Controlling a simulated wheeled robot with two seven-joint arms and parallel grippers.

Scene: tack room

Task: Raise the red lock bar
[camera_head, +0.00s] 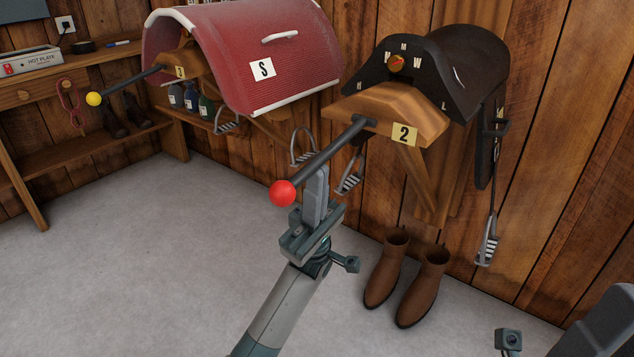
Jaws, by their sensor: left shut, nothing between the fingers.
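The red lock bar is a dark rod (330,150) with a red ball (282,193) on its near end. It sticks out from the wooden saddle rack marked 2 (385,108) and slopes down toward me. My left gripper (317,172) points up with its fingers shut and empty. Its fingertips are at the rod, between the ball and the rack, seemingly just under it. I cannot tell whether they touch. My right gripper's fingers are not in view.
A dark saddle (450,75) sits on rack 2, with stirrups hanging below. Brown boots (422,285) stand on the floor. At the left, a red-covered rack (235,55) has a similar bar with a yellow ball (94,99). The grey floor (130,260) at left is clear.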

